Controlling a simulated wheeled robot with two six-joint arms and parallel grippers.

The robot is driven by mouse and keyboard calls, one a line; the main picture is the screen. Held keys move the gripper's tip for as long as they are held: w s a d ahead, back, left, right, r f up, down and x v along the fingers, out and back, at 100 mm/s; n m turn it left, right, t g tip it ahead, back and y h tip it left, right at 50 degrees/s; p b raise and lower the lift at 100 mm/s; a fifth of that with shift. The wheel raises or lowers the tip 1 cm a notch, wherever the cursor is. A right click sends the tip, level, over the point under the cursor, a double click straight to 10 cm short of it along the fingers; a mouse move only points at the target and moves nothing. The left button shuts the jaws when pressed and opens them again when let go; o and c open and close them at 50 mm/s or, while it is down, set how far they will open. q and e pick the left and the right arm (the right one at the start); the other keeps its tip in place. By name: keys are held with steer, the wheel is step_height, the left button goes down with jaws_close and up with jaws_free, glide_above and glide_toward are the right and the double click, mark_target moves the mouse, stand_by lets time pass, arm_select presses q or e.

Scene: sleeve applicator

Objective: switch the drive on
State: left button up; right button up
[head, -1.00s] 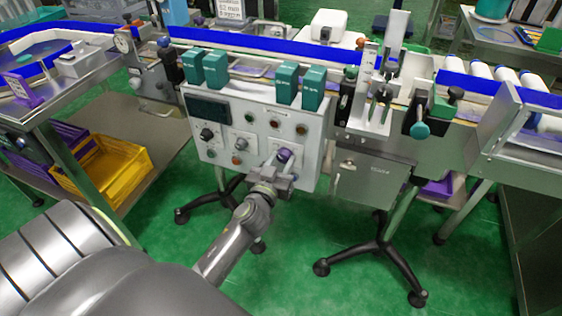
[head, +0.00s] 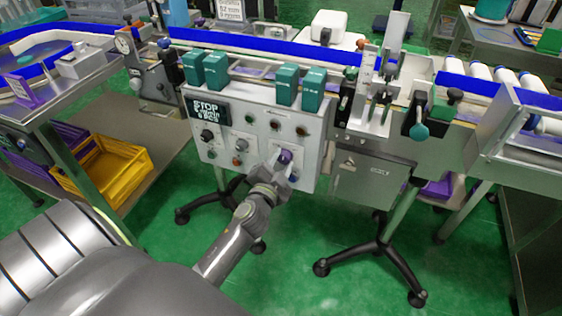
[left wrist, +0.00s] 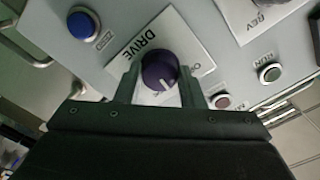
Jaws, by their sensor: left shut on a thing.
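The drive switch is a round purple knob with a white pointer line (left wrist: 160,72) on a white plate marked DRIVE (left wrist: 135,38). In the head view the purple knob (head: 285,156) sits at the lower right of the grey control panel (head: 225,165). My left gripper (head: 278,170) is at the knob; in the left wrist view its two fingers (left wrist: 160,88) stand on either side of it, shut on it. The panel's display (head: 210,112) is lit and its first line reads STOP. My right gripper does not show.
A blue button (left wrist: 82,23), a green button marked RUN (left wrist: 270,72) and a dark red button (left wrist: 221,101) sit close to the knob. Teal boxes (head: 287,84) stand along the panel's top. A yellow crate (head: 112,167) is on the lower shelf at left.

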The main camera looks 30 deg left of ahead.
arm_select(q)
steer(key=m, duration=0.3)
steer(key=shift+m+p, duration=0.3)
steer(key=m, duration=0.2)
steer(key=shift+m, duration=0.3)
steer(key=shift+f+m+p, duration=0.1)
steer(key=shift+m+p, duration=0.2)
steer(key=shift+m, duration=0.4)
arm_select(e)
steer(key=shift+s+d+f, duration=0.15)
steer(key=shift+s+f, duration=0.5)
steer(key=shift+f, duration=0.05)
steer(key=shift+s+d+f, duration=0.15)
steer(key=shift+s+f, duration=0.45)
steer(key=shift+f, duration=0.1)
arm_select(q)
steer(key=o, duration=1)
